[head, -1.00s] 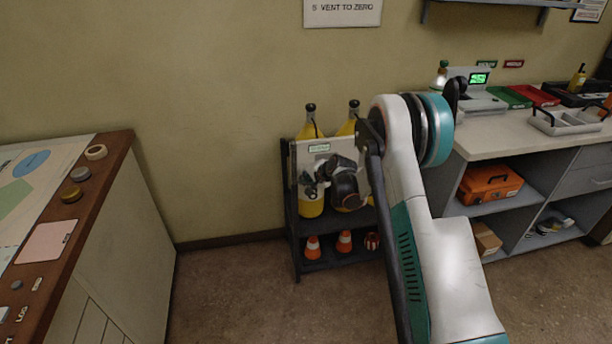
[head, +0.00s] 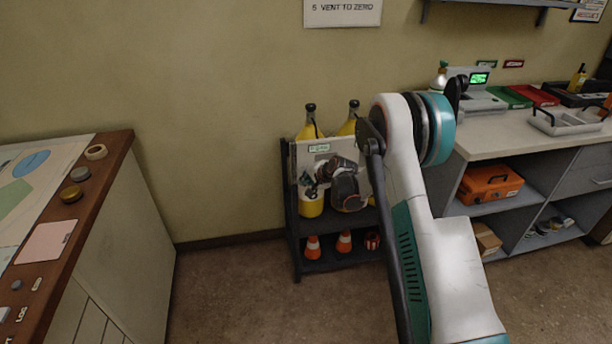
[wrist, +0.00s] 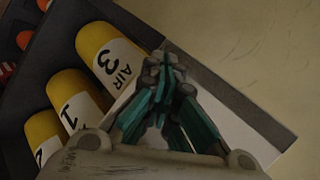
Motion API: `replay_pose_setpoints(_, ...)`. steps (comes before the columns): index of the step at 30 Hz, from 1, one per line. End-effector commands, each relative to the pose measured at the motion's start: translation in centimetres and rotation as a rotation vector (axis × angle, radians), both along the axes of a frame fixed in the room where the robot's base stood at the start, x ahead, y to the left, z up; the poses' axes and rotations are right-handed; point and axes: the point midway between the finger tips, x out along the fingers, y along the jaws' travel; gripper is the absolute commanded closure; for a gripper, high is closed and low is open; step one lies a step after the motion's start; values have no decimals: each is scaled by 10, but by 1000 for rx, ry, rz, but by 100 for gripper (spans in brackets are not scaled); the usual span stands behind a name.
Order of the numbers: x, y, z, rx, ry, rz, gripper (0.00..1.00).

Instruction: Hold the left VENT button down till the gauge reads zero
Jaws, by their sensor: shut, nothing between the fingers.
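In the wrist view my gripper's teal fingers (wrist: 165,68) are together, beside a yellow cylinder marked AIR 3 (wrist: 108,60) and over a pale plate edge (wrist: 232,126). I cannot make out the VENT buttons or a gauge reading. My wrist and arm cover part of the panel.
A wood-edged console (head: 110,165) is at left and a grey counter (head: 485,138) at right. Open floor (head: 230,290) lies between. A wall sign (head: 342,10) reads "VENT TO ZERO".

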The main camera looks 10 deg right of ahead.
Motion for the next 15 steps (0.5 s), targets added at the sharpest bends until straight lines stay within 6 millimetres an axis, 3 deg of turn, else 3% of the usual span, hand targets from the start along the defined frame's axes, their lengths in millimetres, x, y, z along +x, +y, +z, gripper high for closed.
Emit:
replay_pose_setpoints(6,-11,0,0,0,0,0,100)
replay_pose_setpoints(15,-12,0,0,0,0,0,100)
